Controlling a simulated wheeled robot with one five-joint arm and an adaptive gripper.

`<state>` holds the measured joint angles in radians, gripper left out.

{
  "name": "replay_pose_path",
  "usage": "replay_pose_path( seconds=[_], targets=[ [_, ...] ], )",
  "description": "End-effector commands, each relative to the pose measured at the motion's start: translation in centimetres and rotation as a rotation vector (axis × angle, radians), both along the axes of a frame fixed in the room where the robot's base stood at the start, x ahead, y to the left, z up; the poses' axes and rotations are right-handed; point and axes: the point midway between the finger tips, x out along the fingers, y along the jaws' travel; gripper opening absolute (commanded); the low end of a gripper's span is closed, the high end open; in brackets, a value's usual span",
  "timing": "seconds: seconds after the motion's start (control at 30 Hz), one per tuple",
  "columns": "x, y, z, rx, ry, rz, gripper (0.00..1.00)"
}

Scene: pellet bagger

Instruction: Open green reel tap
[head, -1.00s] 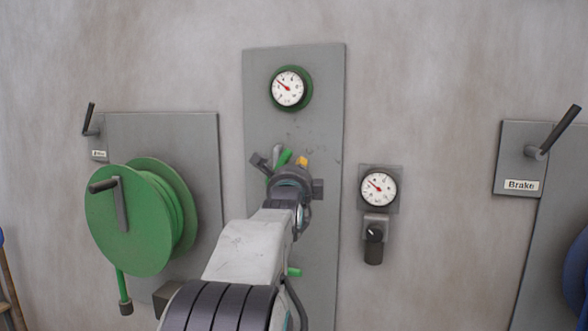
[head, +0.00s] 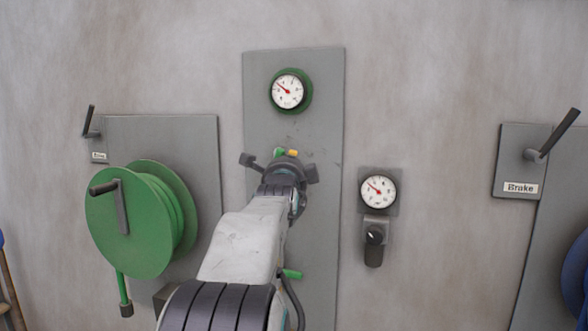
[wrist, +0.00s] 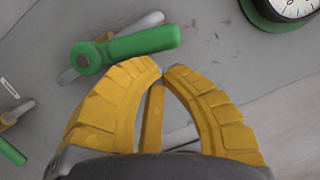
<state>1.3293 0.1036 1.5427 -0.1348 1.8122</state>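A tap with a green lever handle (wrist: 130,47) and a grey pipe is on the grey panel, just beyond my fingertips in the wrist view. A bit of green (head: 279,152) shows past my wrist in the head view. My gripper (wrist: 164,72) has its yellow fingertips nearly together, close below the green handle; I see no grip on it. A yellow bar (wrist: 152,115) shows between the fingers; I cannot tell what it belongs to. A second green handle (wrist: 10,152) is at the wrist view's left edge, and a green handle (head: 291,273) shows lower on the panel.
A green reel (head: 135,220) with a crank is at left. A green-rimmed gauge (head: 288,91) is above the taps. Another gauge (head: 379,191) with a knob (head: 374,237) is right of the panel. A brake lever (head: 555,135) is at far right.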

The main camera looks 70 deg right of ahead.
Motion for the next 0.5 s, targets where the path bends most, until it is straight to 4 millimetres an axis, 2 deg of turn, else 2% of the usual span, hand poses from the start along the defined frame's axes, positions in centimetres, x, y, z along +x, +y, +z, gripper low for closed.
replay_pose_path(
  seconds=[0.2,0.5],
  targets=[
    [0.52,0.00,0.67,-0.004,0.138,0.003,0.00],
    [0.85,-0.04,0.95,-0.003,0.253,0.007,0.00]
  ],
)
